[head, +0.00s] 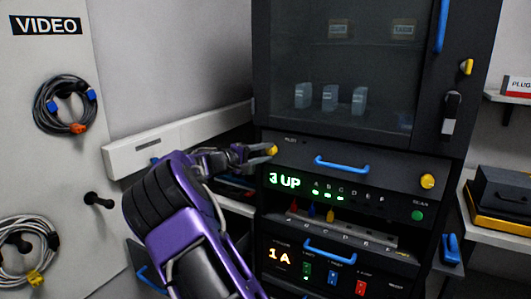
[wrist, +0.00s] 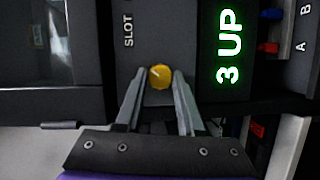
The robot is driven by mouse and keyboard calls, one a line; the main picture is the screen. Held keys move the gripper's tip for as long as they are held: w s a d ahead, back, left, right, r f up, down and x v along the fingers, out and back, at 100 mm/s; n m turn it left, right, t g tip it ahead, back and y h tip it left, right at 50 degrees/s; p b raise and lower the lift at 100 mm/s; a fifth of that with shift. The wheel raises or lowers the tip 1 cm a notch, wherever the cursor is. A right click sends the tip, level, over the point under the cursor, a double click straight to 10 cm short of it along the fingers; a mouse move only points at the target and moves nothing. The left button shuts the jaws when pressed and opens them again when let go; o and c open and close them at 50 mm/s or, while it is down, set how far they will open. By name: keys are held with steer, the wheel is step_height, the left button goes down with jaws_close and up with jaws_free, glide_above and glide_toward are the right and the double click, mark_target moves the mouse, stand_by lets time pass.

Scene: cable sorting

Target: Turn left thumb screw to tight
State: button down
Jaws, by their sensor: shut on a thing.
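The left thumb screw (head: 272,150) is a small yellow knob at the left end of the dark drawer panel with the green "3 UP" display. In the wrist view, which is turned sideways, the screw (wrist: 160,77) sits between my fingertips and shows a short pale mark on its face. My gripper (head: 265,153) reaches in from the left and is shut on the screw; its two grey fingers also show in the wrist view (wrist: 160,84). The fingers hide the sides of the screw. I cannot tell how tight it is.
A second yellow thumb screw (head: 427,181) is at the panel's right end. A blue handle (head: 342,165) is between them. A glass-fronted cabinet (head: 345,70) is above, and a lower unit reading "1 A" (head: 335,268) is below. A white ledge (head: 180,140) runs behind my arm.

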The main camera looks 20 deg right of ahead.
steer(key=n, duration=0.2)
steer(key=n+h, duration=0.1)
steer(key=n, duration=0.1)
steer(key=shift+f+h, duration=0.15)
steer(key=shift+h, duration=0.15)
steer(key=shift+n+t+h+p, duration=0.4)
steer(key=shift+n+t, duration=0.3)
steer(key=shift+n, duration=1.1)
steer(key=shift+f, duration=0.1)
steer(key=c, duration=0.5)
jaws_free()
steer(key=v, duration=1.7)
steer(key=shift+s+a+f, duration=0.15)
